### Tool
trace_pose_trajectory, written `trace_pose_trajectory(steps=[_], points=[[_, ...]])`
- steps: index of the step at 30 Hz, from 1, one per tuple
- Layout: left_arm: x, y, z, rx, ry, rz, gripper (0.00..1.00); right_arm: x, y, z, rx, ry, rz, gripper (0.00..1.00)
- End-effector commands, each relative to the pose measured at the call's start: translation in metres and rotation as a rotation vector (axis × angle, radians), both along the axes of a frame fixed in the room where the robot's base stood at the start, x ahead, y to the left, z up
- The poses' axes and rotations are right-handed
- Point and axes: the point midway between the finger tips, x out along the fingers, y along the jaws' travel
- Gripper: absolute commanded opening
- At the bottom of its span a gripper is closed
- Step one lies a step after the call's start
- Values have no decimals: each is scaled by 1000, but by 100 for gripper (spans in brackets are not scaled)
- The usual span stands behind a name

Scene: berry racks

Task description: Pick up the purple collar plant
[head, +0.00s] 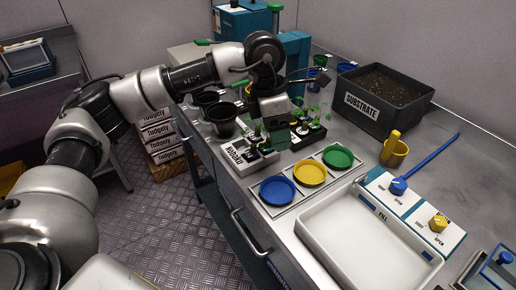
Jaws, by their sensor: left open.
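Small green seedlings stand in a white rack with black cells (238,163) and in a second, darker rack (312,134) to its right. I cannot make out a purple collar on any seedling at this size. My left gripper (278,148) hangs over the bench between the two racks, close to the seedlings. It is open, and parts of the racks and plants behind it are hidden. I cannot tell whether it touches a plant. My right gripper is not in view.
In front of the racks are blue (277,190), yellow (310,172) and green (338,157) dishes. A large white tray (335,262) lies nearer. Black pots (221,124) stand left of the racks.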

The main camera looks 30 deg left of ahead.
Motion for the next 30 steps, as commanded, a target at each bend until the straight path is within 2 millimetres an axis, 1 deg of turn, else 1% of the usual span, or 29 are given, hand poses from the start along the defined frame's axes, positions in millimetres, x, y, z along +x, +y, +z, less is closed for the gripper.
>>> trace_pose_trajectory(steps=[1, 3, 6, 8, 15, 22, 27, 30], points=[[5, 21, 10, 84, -12, 26, 62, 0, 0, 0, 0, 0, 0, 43], [7, 44, 19, 174, -12, 53, 62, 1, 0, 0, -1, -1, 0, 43], [8, 59, 23, 238, -8, 75, 62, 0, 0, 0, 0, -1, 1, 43], [8, 62, 18, 252, -6, 78, 62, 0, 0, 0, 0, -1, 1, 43], [7, 62, -19, 250, -4, 78, 62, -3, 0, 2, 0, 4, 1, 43], [5, 63, -37, 249, -4, 77, 62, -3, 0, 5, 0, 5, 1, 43], [0, 66, -62, 249, -3, 76, 62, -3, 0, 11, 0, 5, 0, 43], [1, 66, -75, 247, -5, 77, 62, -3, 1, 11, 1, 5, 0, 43]])
